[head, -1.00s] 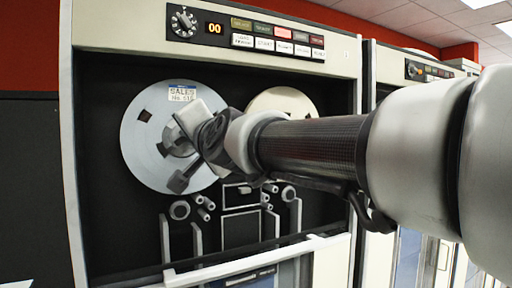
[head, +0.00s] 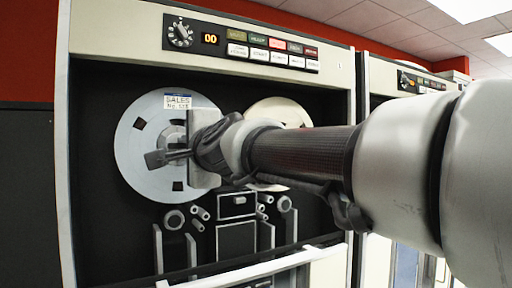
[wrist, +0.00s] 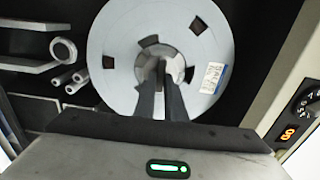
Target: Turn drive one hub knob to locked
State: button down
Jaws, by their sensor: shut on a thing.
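The drive one tape reel (head: 132,165) is a pale grey disc with a "SALES" label, mounted on the left of the dark drive bay. Its hub (head: 172,138) is at the centre, partly covered by my gripper. In the wrist view the reel (wrist: 115,55) faces me, with the hub (wrist: 157,50) between and beyond my fingers. My gripper (head: 160,157) is at the hub, shut on the hub knob, its fingers pointing at the reel centre. It also shows in the wrist view (wrist: 160,75). The knob is mostly hidden by the fingers, so its lock position cannot be read.
A cream second reel (head: 280,112) is behind my arm on the right. Tape guides (head: 174,219) stand below the reels. A panel with a dial (head: 180,33), a "00" display (head: 210,39) and buttons is above. A white rail (head: 260,267) crosses the front below.

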dwell(0.4)
jog(key=c, duration=1.8)
grip_release()
jog(key=v, duration=1.7)
jog(key=shift+s, duration=0.2)
